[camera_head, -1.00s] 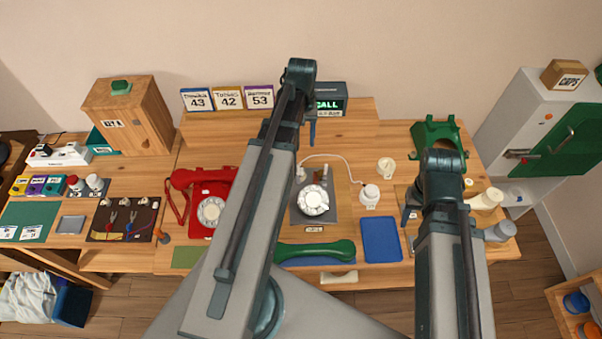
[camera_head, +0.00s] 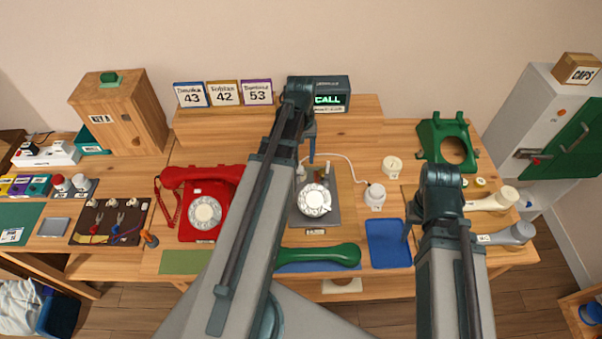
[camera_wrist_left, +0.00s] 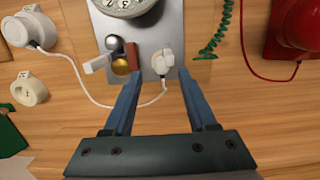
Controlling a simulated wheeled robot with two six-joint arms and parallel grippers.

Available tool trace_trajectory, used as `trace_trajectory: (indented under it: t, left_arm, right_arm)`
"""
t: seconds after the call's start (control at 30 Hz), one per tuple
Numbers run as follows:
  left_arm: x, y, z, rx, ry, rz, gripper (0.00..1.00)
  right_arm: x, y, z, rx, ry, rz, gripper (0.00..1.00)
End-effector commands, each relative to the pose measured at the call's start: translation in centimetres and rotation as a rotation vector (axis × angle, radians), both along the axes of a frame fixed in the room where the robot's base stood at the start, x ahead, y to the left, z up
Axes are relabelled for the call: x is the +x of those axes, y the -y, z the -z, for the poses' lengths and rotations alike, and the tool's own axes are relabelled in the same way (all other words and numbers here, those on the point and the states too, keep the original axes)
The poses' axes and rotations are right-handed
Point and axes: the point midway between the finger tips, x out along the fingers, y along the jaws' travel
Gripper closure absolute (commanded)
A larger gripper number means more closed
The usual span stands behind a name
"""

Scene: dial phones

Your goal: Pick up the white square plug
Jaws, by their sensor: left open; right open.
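The white square plug (camera_wrist_left: 163,62) sits on the silver base plate in the left wrist view, with its white cord curving off to the left. It also shows in the head view (camera_head: 301,171), small and beside my left arm. My left gripper (camera_wrist_left: 159,75) is open, and in this view its blue fingertips lie on either side of the plug. The gap in height is hard to tell. In the head view my left gripper (camera_head: 311,150) is over the back of the plate. My right gripper (camera_head: 408,227) is open and empty by the blue mat.
A red-brown post (camera_wrist_left: 132,55) and a brass knob (camera_wrist_left: 121,66) stand left of the plug. The cord leads to a round white piece (camera_head: 375,196). A red phone (camera_head: 204,207) is to the left, a green phone body (camera_head: 447,142) to the right.

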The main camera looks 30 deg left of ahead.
Motion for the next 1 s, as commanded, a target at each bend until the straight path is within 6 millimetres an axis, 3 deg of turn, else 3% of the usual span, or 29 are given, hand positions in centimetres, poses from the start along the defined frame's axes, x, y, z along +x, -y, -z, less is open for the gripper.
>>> trace_trajectory:
  t: [0.03, 0.23, 0.57, 0.87, 1.0]
  left_arm:
    - [-0.2, 0.0, 1.2, 0.000, 0.000, 0.000, 0.43]
    - [-0.5, 0.0, 3.6, 0.000, 0.000, 0.000, 0.43]
    - [-0.5, 0.1, 3.7, 0.000, 0.000, 0.000, 0.43]
    - [-0.5, 0.1, 3.7, 0.000, 0.000, 0.000, 0.96]
    - [-0.5, 0.1, 3.7, 0.000, 0.000, 0.000, 1.00]
  right_arm:
    - [0.0, 0.0, 1.2, 0.000, 0.000, 0.000, 0.50]
    - [0.0, 0.0, 3.6, 0.000, 0.000, 0.000, 0.50]
    - [0.0, 0.0, 3.7, 0.000, 0.000, 0.000, 0.50]
    - [0.0, 0.0, 3.7, 0.000, 0.000, 0.000, 0.50]
    - [0.0, 0.0, 3.7, 0.000, 0.000, 0.000, 0.50]
